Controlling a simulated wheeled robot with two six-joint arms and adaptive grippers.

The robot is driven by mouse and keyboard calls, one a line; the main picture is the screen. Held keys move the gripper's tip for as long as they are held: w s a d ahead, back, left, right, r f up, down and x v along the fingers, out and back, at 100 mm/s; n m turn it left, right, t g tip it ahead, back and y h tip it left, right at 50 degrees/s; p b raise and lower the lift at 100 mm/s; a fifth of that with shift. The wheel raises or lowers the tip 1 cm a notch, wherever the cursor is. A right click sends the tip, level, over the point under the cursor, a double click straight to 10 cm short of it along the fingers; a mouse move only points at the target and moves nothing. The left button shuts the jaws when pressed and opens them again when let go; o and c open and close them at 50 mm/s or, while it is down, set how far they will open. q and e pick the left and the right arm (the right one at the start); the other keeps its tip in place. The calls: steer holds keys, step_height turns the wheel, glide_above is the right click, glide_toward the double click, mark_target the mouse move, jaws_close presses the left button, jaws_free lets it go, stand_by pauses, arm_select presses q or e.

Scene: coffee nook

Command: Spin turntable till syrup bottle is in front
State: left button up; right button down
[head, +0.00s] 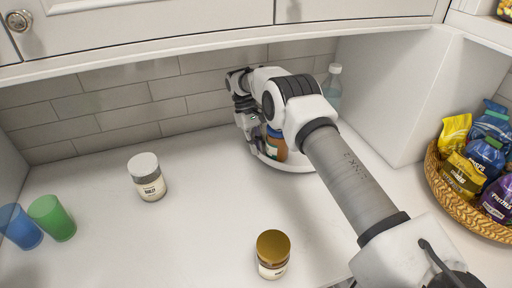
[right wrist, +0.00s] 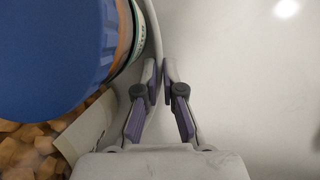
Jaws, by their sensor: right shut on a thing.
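The white turntable (head: 292,168) stands at the back right of the counter, mostly hidden behind my right arm. A jar with a brown body (head: 276,150) and a blue lid (right wrist: 45,50) stands on it near the rim. A clear bottle with a white cap (head: 333,84) shows at the back right; I cannot tell whether it is the syrup bottle or whether it stands on the turntable. My right gripper (head: 254,143) is at the turntable's left edge. In the right wrist view its fingers (right wrist: 160,72) are shut on the thin white rim. My left gripper is out of view.
Blue (head: 18,228) and green (head: 52,218) cups are at the far left. A wicker basket (head: 452,200) of snack bags is at right. Brown cubes (right wrist: 30,145) show beside the blue lid.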

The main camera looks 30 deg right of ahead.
steer(key=shift+w+f, duration=0.15)
steer(key=shift+w, duration=0.05)
stand_by(0.5)
steer(key=c, duration=1.6)
jaws_free()
steer(key=shift+w, duration=0.2)
step_height(320, 180, up, 10)
